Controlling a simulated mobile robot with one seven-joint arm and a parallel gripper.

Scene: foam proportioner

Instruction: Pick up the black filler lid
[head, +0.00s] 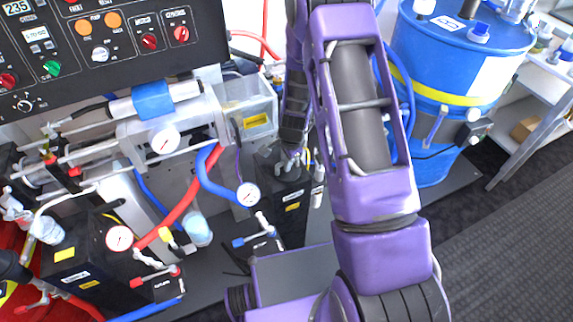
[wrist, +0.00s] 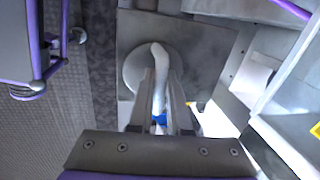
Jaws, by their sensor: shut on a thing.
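In the wrist view my gripper (wrist: 160,88) has its two fingers closed on a pale curved handle that rises from the round lid (wrist: 134,72). The lid looks dark grey in this light and lies over the flat top of a box-shaped tank (wrist: 200,60). I cannot tell whether the lid is seated or slightly raised. In the head view my gripper (head: 291,157) points down at the top of the black tank (head: 290,215) with yellow labels. My arm and fingers mostly hide the lid there.
A blue drum (head: 435,85) stands to the right behind my arm. A black control panel (head: 100,45) is upper left. Grey floor (head: 480,240) is clear at right.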

